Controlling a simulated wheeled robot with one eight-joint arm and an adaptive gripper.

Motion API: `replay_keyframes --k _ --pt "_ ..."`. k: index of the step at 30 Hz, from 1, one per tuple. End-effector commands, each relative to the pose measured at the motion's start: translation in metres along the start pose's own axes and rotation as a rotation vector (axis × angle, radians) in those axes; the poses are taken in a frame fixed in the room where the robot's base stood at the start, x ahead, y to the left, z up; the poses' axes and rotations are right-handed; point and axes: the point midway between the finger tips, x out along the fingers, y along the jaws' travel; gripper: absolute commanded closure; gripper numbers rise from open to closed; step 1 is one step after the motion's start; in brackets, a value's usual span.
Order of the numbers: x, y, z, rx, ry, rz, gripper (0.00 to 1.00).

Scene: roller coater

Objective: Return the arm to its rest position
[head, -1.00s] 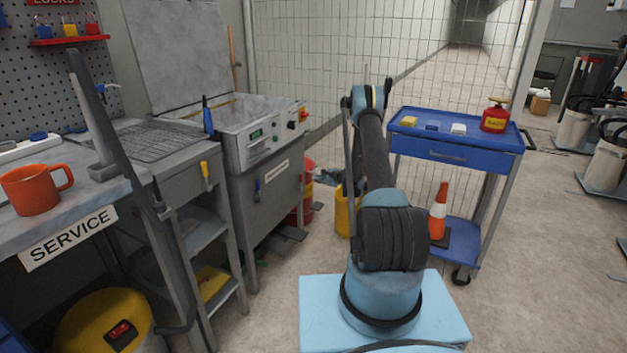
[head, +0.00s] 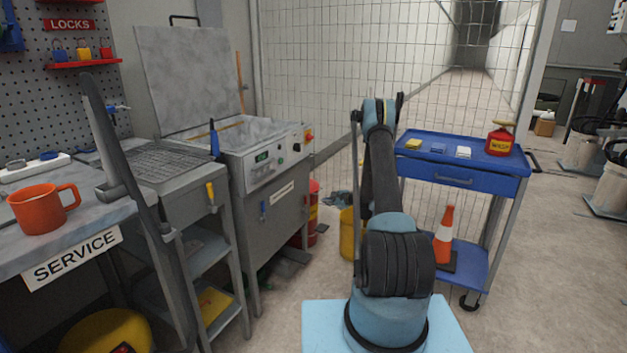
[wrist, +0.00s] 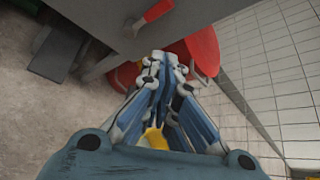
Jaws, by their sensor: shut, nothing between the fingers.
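My arm (head: 379,170) rises in the middle of the head view and bends at its top, between the grey coater machine and the blue cart. My gripper (wrist: 163,62) shows in the wrist view, where its blue and white fingers come together at the tips with nothing held. It points toward the floor area by a red container (wrist: 203,50), but I cannot tell the distance. In the head view the gripper itself is hidden behind my arm.
The blue cart (head: 505,172) stands right of my arm, with an orange cone (head: 443,236) on its lower shelf. The coater machine (head: 272,205) and service bench (head: 88,243) with an orange mug (head: 40,209) are left. A wire fence (head: 345,60) stands behind.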

Motion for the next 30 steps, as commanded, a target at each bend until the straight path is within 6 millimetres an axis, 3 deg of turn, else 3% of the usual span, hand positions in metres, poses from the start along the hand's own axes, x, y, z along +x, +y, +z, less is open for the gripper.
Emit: replay_keyframes --k 6,15,30 --pt "-0.033 -0.024 0.045 -0.123 0.033 0.052 1.00" --pt "-0.086 -0.043 0.105 -0.299 0.076 0.132 1.00" --pt "-0.189 -0.041 0.193 -0.584 0.131 0.277 1.00"
